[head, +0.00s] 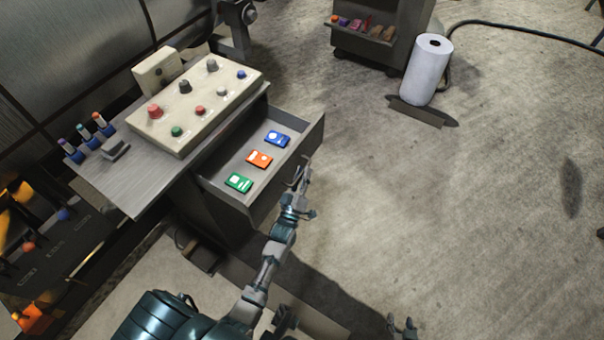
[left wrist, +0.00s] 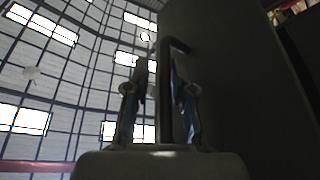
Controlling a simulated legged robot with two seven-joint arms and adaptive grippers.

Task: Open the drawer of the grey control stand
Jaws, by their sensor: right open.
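The grey control stand (head: 228,212) is at the left of the head view. Its drawer (head: 316,134) is pulled well out, with its inside showing. In it lie a green card (head: 238,182), an orange card (head: 259,159) and a blue card (head: 278,139). My left gripper (head: 300,190) is at the drawer's front. In the left wrist view, the fingers of my left gripper (left wrist: 160,90) stand on either side of the dark drawer handle (left wrist: 166,85), closed in on it. My right gripper (head: 403,327) is open and empty at the bottom edge, away from the stand.
A cream button box (head: 195,105) with several coloured knobs sits on the stand's top. A white paper roll (head: 428,70) stands on the floor near a dark cabinet (head: 385,40). A dark rack (head: 50,245) is at the lower left. The floor right of the drawer is clear.

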